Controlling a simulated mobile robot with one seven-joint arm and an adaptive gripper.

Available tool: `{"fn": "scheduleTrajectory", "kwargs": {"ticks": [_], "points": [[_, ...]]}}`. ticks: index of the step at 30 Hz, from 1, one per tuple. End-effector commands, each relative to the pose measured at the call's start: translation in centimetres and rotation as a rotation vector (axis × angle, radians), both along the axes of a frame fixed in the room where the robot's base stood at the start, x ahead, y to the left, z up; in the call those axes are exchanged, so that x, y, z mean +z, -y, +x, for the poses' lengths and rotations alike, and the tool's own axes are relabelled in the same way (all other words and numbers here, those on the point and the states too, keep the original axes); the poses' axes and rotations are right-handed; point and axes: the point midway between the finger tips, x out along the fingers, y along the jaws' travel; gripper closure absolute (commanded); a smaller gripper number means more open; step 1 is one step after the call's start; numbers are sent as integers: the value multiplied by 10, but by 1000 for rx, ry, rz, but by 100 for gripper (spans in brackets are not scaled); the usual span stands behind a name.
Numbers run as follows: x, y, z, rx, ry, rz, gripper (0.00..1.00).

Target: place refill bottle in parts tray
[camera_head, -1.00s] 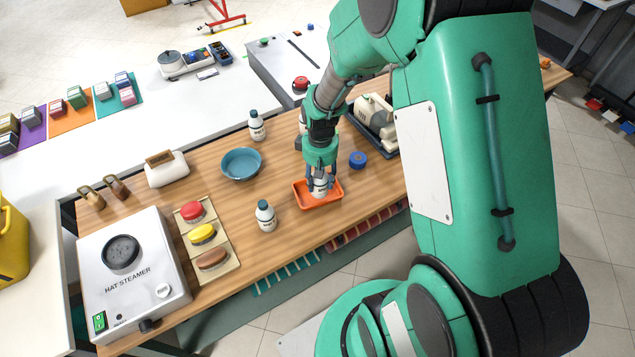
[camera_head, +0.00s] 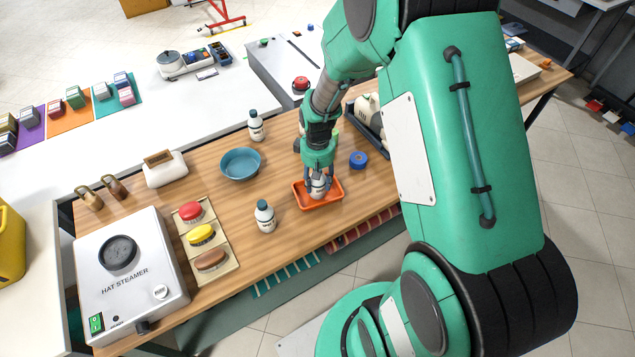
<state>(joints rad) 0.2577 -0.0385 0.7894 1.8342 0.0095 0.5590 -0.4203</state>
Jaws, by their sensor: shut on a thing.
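My gripper (camera_head: 318,183) points down over the orange parts tray (camera_head: 332,199) on the wooden table. It is shut on a white refill bottle (camera_head: 318,188), which is within the tray's outline. The fingers hide much of this bottle, and I cannot tell whether its base touches the tray floor. A similar white bottle with a dark cap (camera_head: 264,217) stands upright left of the tray. Another similar bottle (camera_head: 256,127) stands farther back, behind the blue bowl.
A blue bowl (camera_head: 240,164) lies left of my gripper, and a blue roll (camera_head: 358,159) lies right of it. A hat steamer (camera_head: 130,280) and a board of coloured pads (camera_head: 226,262) fill the left end. Bare wood lies between the bowl and the tray.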

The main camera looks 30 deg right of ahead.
Motion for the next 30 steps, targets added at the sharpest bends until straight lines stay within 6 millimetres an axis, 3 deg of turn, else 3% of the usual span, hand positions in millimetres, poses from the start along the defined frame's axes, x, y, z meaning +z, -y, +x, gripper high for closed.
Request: {"fn": "scheduleTrajectory", "kwargs": {"ticks": [14,15,17,30], "points": [[-4,0,0,0,1,0,91],[-4,0,0,0,0,0,48],[-4,0,0,0,0,0,37],[1,0,0,0,1,-1,37]]}}
